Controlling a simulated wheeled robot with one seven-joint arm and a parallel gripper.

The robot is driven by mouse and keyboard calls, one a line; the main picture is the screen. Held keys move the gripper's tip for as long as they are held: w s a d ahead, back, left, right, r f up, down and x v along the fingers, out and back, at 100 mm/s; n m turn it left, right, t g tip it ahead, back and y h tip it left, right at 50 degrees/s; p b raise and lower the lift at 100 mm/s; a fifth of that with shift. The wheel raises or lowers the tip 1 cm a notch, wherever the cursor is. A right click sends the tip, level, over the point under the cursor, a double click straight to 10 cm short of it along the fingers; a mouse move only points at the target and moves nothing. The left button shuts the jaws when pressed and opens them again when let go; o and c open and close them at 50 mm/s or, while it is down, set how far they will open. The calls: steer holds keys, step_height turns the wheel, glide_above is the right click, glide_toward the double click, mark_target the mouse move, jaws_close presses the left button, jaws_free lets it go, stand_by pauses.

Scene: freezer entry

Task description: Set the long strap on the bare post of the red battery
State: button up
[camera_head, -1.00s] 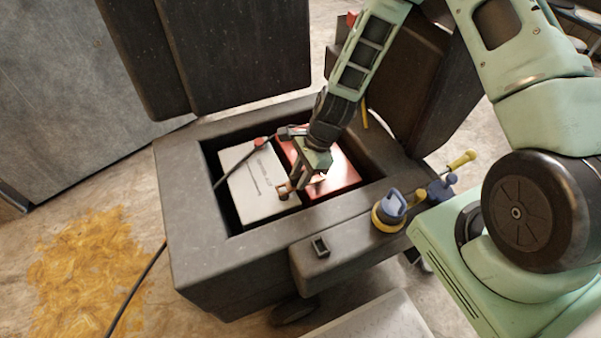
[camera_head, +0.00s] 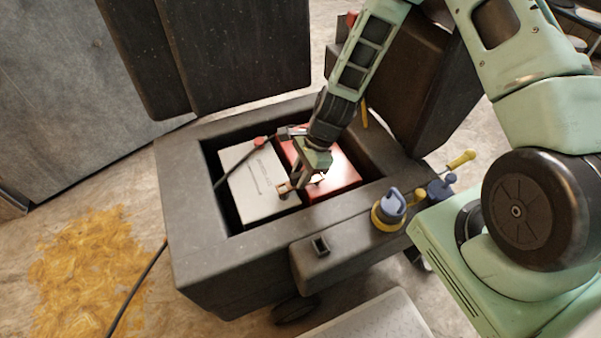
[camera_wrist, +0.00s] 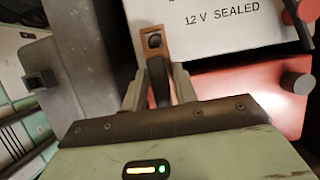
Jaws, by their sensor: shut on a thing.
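My gripper (camera_wrist: 159,88) is shut on the long strap, a copper-coloured piece with a dark middle part between the fingers. The strap's copper end (camera_wrist: 155,40) points away from the gripper, beside the white battery (camera_wrist: 215,25), with a dark round spot in it; I cannot tell whether it is a hole or a post. In the head view, this end shows at the front right corner of the white battery (camera_head: 250,195). The red battery (camera_head: 340,176) lies to the right, partly under my gripper (camera_head: 298,184). A grey post (camera_wrist: 297,83) stands on the red battery.
Both batteries sit in a dark open box (camera_head: 175,220) with raised walls. A red cap with a black cable (camera_head: 235,168) is at the white battery's back.

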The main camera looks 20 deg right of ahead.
steer(key=shift+f+b, duration=0.8)
steer(key=shift+f, duration=0.6)
steer(key=o, duration=1)
steer(key=shift+o, duration=0.2)
steer(key=p+v, duration=0.2)
steer(key=v, duration=1.5)
steer(key=shift+r, duration=0.15)
steer(key=shift+d, duration=0.1)
